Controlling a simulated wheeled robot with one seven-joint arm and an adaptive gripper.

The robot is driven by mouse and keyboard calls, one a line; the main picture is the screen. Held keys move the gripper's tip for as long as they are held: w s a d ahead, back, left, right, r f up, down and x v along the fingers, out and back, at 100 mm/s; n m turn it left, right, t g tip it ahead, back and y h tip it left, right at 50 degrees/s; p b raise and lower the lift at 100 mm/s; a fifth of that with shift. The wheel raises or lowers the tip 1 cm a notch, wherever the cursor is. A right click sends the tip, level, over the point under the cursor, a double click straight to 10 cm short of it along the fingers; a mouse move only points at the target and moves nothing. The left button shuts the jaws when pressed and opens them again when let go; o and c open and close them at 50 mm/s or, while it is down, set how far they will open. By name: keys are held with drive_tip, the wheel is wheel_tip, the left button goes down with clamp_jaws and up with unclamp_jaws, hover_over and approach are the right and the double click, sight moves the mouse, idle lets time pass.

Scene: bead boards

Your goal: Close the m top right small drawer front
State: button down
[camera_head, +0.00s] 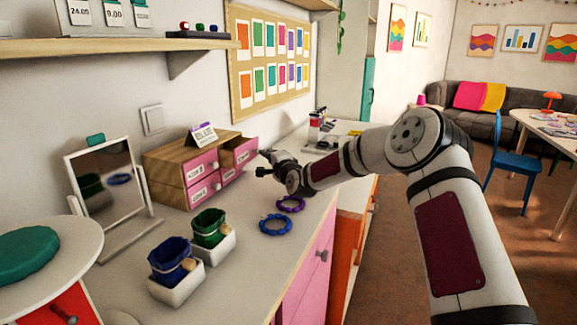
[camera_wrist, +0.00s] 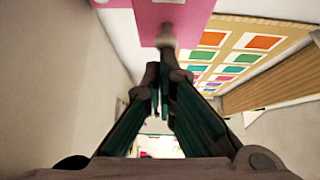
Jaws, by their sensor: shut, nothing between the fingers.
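A small wooden drawer box (camera_head: 182,148) with pink drawer fronts stands on the white counter against the wall in the head view. Its top right drawer front (camera_head: 243,157) stands out from the box, with wooden drawer inside showing behind it. The other fronts look flush. My gripper (camera_head: 264,163) is just to the right of this front, shut and empty. In the wrist view a pink front (camera_wrist: 178,14) with a round knob (camera_wrist: 166,40) lies ahead of my gripper (camera_wrist: 165,76). The fingertips are close to the knob; I cannot tell whether they touch it.
A blue bead ring (camera_head: 275,225) and a purple one (camera_head: 291,204) lie on the counter. White holders with a blue cup (camera_head: 170,258) and a green cup (camera_head: 209,226) stand in front of the box. A mirror (camera_head: 105,180) is at left. A card sign (camera_head: 202,134) stands on the box.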

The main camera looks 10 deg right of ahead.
sight(253, 152)
drive_tip(key=w+a+b, duration=0.1)
drive_tip(key=a, duration=0.1)
drive_tip(key=w+a+b, duration=0.2)
drive_tip(key=shift+w+a+f, duration=0.1)
drive_tip(key=shift+w+a, duration=0.1)
drive_tip(key=shift+a, duration=0.15)
drive_tip(key=shift+w+a+r, duration=0.15)
drive_tip(key=shift+a+r, duration=0.05)
drive_tip(key=shift+a, duration=0.2)
